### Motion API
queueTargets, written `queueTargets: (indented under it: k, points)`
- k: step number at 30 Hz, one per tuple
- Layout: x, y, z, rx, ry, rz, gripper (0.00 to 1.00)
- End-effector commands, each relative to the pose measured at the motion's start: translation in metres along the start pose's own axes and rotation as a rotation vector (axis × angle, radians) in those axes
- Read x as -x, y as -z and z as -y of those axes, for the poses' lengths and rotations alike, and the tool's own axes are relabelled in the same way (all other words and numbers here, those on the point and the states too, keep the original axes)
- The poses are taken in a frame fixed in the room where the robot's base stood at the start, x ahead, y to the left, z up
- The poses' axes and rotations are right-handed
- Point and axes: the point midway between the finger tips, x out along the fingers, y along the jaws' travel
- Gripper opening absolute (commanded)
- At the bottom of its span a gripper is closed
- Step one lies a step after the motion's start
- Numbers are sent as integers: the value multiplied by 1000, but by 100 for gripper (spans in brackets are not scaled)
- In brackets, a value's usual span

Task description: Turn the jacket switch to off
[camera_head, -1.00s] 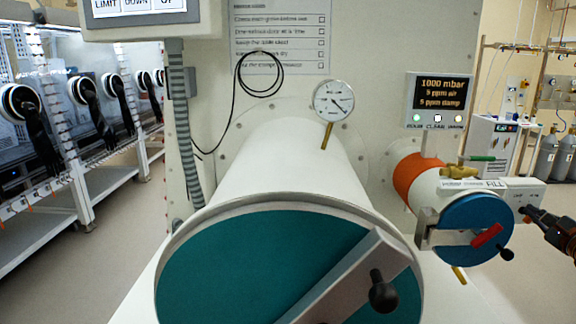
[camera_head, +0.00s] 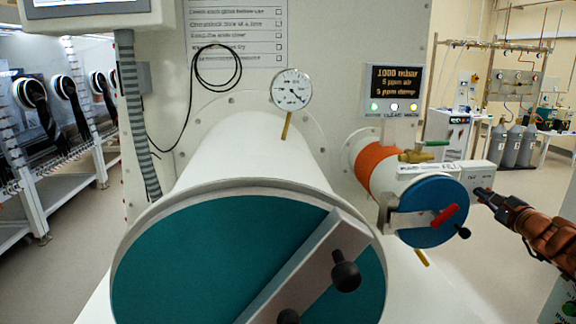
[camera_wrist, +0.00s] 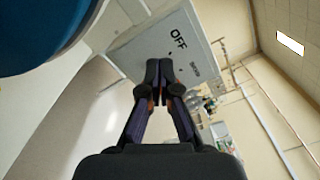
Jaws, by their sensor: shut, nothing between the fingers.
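The switch box (camera_head: 477,176) is a pale grey box to the right of the small blue-doored chamber. In the wrist view the box (camera_wrist: 146,48) fills the area ahead of my fingers, with the word OFF and a second, hard-to-read label on its face. My gripper (camera_head: 480,192) is shut and empty, with its tips at the box's front. In the wrist view my gripper (camera_wrist: 159,66) points at the face just beside the OFF label. The switch knob is not visible, apparently behind the fingertips. I cannot tell whether they touch it. An orange jacket (camera_head: 376,165) wraps the small chamber.
The small blue door (camera_head: 425,215) with its red handle (camera_head: 444,215) is close left of my gripper. A large teal door (camera_head: 190,265) fills the front. A display panel (camera_head: 397,90) stands above the small chamber. Open floor lies right of the box.

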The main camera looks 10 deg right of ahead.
Motion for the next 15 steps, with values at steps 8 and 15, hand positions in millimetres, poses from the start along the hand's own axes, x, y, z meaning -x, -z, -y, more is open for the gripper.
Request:
queueTargets:
  k: [8, 15]
  points:
    - [0, 1, -4, 1, 0, -1, 0]
    - [0, 1, -7, 0, 1, -1, 0]
